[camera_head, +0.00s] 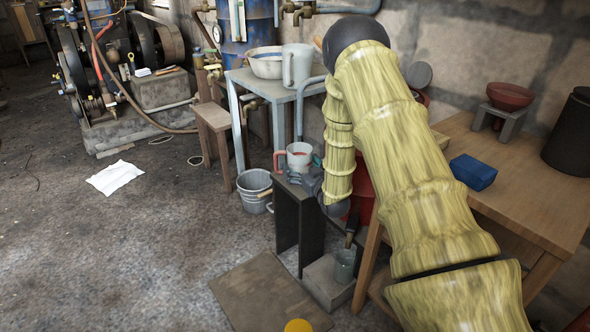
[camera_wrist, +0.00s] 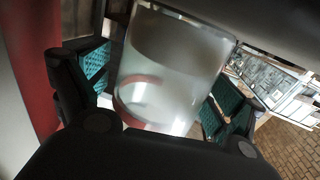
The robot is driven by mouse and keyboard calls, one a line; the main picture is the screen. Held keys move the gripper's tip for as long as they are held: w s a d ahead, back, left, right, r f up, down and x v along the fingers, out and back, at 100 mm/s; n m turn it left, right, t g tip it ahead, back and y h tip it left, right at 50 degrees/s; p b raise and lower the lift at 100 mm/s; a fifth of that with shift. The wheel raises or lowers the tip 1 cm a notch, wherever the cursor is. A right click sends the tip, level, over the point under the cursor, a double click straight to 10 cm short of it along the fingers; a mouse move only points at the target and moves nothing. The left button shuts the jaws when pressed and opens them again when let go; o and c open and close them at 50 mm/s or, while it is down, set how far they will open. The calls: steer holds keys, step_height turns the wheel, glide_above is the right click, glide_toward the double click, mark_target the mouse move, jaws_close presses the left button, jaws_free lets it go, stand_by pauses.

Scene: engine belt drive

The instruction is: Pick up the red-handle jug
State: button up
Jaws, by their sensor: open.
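The red-handle jug (camera_head: 299,153) stands upright on a small dark stand (camera_head: 287,212). Its red handle points left in the head view, and something red shows inside it. My gripper (camera_head: 314,172) is low at the jug's right side, partly hidden by the jug and my arm. In the wrist view the pale translucent jug (camera_wrist: 172,65) fills the space between the teal-padded fingers of my open gripper (camera_wrist: 163,88). One finger is on each side. I cannot tell whether either pad touches it. A red curve shows through its wall.
A blue-grey table (camera_head: 262,85) behind holds a white basin (camera_head: 265,62) and a larger pale jug (camera_head: 297,66). A wooden table (camera_head: 535,205) stands right, with a blue box (camera_head: 473,172). A metal bucket (camera_head: 254,190) is on the floor left of the stand.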

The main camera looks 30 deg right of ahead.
mark_target(294, 150)
steer(key=shift+w, duration=0.15)
steer(key=c, duration=1.2)
steer(key=shift+r, duration=0.25)
steer(key=shift+r+p, duration=0.95)
steer(key=shift+r, duration=0.7)
steer(key=shift+s+a+r+p, duration=0.3)
steer(key=shift+s+p, duration=0.35)
steer(key=shift+s, duration=1.95)
steer(key=shift+s+a+r+p, duration=0.15)
steer(key=shift+s+a+p, duration=0.4)
steer(key=shift+s, duration=2.1)
steer(key=shift+s+a+r+p, duration=0.2)
steer(key=shift+s+p, duration=0.55)
steer(key=shift+s, duration=1.85)
steer(key=shift+s, duration=0.1)
